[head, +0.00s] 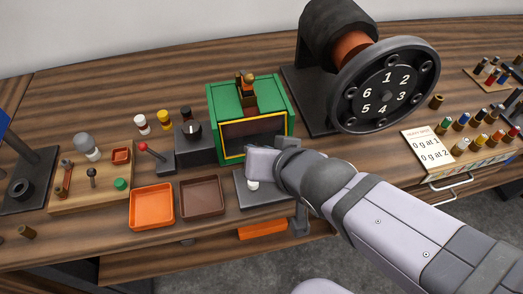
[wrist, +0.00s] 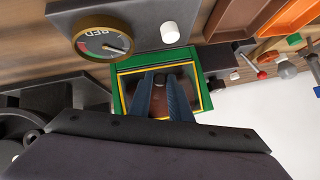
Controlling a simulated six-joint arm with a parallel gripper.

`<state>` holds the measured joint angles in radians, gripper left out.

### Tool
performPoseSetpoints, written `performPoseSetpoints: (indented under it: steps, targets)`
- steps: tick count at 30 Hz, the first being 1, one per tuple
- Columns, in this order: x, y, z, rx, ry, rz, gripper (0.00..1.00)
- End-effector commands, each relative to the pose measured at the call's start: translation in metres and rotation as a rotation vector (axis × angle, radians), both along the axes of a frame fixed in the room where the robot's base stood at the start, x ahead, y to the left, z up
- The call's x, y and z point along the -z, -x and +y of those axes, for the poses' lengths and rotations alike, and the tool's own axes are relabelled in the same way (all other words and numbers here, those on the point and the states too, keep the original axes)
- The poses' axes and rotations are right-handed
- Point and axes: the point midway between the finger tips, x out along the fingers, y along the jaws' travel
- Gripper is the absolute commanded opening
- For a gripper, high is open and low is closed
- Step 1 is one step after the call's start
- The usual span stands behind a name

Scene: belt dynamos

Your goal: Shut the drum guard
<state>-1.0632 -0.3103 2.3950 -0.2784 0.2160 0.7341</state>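A green housing (head: 279,100) with a yellow-edged dark front panel (head: 251,131) stands at the back middle of the bench. I take this panel for the drum guard, but cannot tell whether it is shut. The housing also shows upside down in the wrist view (wrist: 119,94). There my gripper (wrist: 160,78) points at the yellow-framed front. Its two blue-grey fingers are apart, with a small dark piece showing between their tips. I cannot tell whether they touch it.
A numbered drum wheel (head: 387,96) stands right of the housing. An orange tray (head: 152,207) and a brown tray (head: 202,199) lie left of my gripper. A small red-tipped lever (head: 143,147) stands near the housing. A round gauge (wrist: 101,40) and white knob (wrist: 170,33) are close in the wrist view.

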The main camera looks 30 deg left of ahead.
Motion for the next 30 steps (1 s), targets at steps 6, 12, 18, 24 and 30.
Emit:
performPoseSetpoints:
  steps: [6, 12, 18, 24, 30]
  targets:
    - [-0.001, 0.0, 0.0, 0.0, -0.001, -0.001, 0.35]
    - [-0.001, 0.0, 0.0, 0.0, 0.0, 0.0, 0.35]
    - [-0.008, 0.0, 0.0, 0.0, 0.001, 0.0, 0.35]
    - [-0.026, 0.0, 0.0, 0.0, 0.001, 0.0, 0.35]
    - [-0.051, 0.0, 0.0, 0.0, 0.0, 0.0, 0.35]
